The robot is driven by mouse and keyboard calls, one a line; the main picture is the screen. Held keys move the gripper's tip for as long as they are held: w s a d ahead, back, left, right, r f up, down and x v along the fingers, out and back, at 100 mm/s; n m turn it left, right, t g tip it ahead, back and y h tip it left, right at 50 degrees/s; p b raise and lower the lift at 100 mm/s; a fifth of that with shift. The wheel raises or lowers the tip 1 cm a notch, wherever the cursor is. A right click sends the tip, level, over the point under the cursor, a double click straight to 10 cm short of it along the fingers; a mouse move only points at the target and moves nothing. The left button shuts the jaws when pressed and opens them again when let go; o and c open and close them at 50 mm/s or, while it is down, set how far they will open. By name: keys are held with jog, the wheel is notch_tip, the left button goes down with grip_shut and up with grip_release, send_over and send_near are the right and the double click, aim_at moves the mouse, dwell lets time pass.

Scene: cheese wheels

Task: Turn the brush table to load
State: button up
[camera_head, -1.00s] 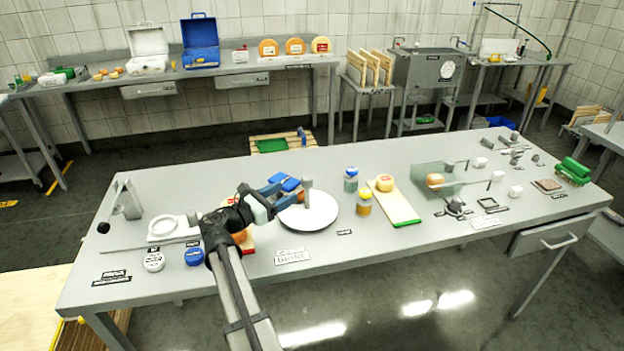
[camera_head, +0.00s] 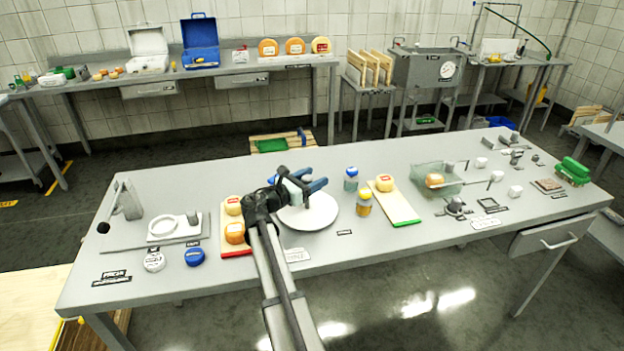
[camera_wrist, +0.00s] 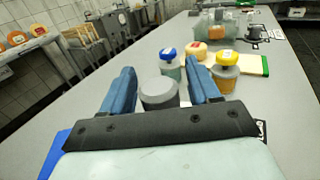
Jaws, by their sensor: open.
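The brush table appears to be the white round disc (camera_head: 312,218) at the middle of the bench in the head view. My gripper (camera_head: 318,185) is over the disc's far part, its blue fingers pointing right. In the wrist view a grey round-topped post (camera_wrist: 159,91) stands between the two open fingers (camera_wrist: 160,88), with room on both sides. The post is hidden behind my gripper in the head view. I cannot tell whether either finger touches it.
A blue-capped jar (camera_head: 351,179) and a yellow-capped jar (camera_head: 364,203) stand just right of the disc. A green-edged board (camera_head: 398,205) with a cheese (camera_head: 384,183) lies beyond. A red-edged board (camera_head: 237,252) with cheeses is to the left. A blue item (camera_wrist: 52,156) lies at the wrist view's left.

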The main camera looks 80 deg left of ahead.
grip_shut()
dwell(0.5)
